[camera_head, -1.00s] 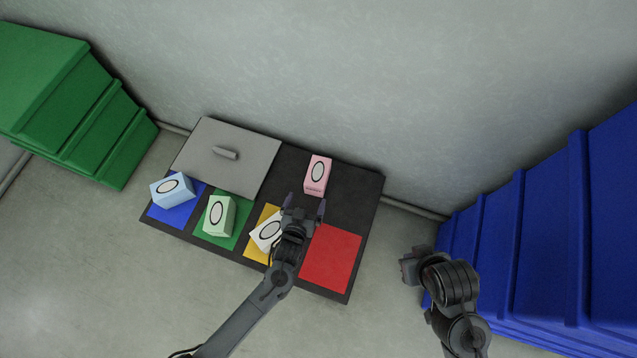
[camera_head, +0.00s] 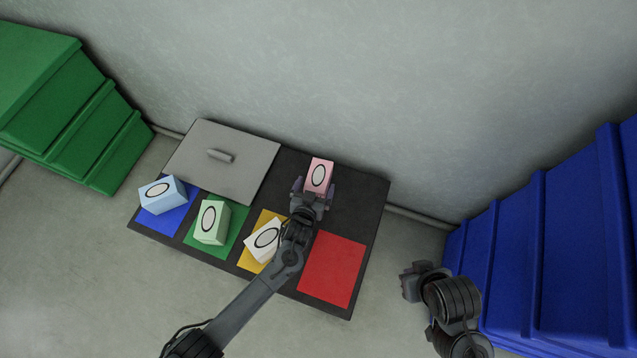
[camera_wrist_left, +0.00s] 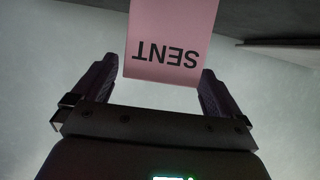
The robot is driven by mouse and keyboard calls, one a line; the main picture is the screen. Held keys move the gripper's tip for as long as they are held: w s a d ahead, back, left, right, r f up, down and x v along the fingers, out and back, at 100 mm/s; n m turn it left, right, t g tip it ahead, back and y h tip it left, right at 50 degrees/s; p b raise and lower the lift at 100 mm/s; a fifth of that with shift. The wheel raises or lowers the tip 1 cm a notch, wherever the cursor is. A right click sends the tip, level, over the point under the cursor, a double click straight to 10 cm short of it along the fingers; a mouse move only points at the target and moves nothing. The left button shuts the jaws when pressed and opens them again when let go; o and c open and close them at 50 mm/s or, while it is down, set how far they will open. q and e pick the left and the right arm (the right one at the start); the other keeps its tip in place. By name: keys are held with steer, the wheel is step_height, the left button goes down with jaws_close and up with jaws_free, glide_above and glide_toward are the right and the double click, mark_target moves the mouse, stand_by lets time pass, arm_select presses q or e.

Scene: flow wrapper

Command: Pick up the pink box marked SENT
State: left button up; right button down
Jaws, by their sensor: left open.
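The pink box (camera_head: 319,174) stands on the dark board (camera_head: 358,205), towards its back edge, with an oval mark on its top. In the left wrist view the pink box (camera_wrist_left: 170,38) shows the word SENT, upside down. My left gripper (camera_head: 313,187) is open at the near side of the box. In the wrist view its two fingers (camera_wrist_left: 160,88) are spread, and the box's near end lies between and just beyond their tips. My right gripper (camera_head: 412,281) is to the right of the board, away from the box; its jaws are not clear.
A light blue box (camera_head: 162,194), a green box (camera_head: 211,222) and a white box (camera_head: 263,241) stand on blue, green and yellow squares. The red square (camera_head: 331,268) is empty. A grey handled plate (camera_head: 225,158) lies left; green bins (camera_head: 70,115) and blue bins (camera_head: 560,235) flank the board.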

mark_target(316, 184)
arm_select(q)
steer(key=b+x, duration=0.1)
steer(key=x, duration=0.2)
steer(key=shift+w+d+r+b, duration=0.1)
steer(key=shift+w+r+b, duration=0.1)
steer(key=shift+b, duration=0.15)
steer(key=shift+s, duration=0.15)
steer(key=shift+c, duration=0.3)
steer(key=c, duration=1)
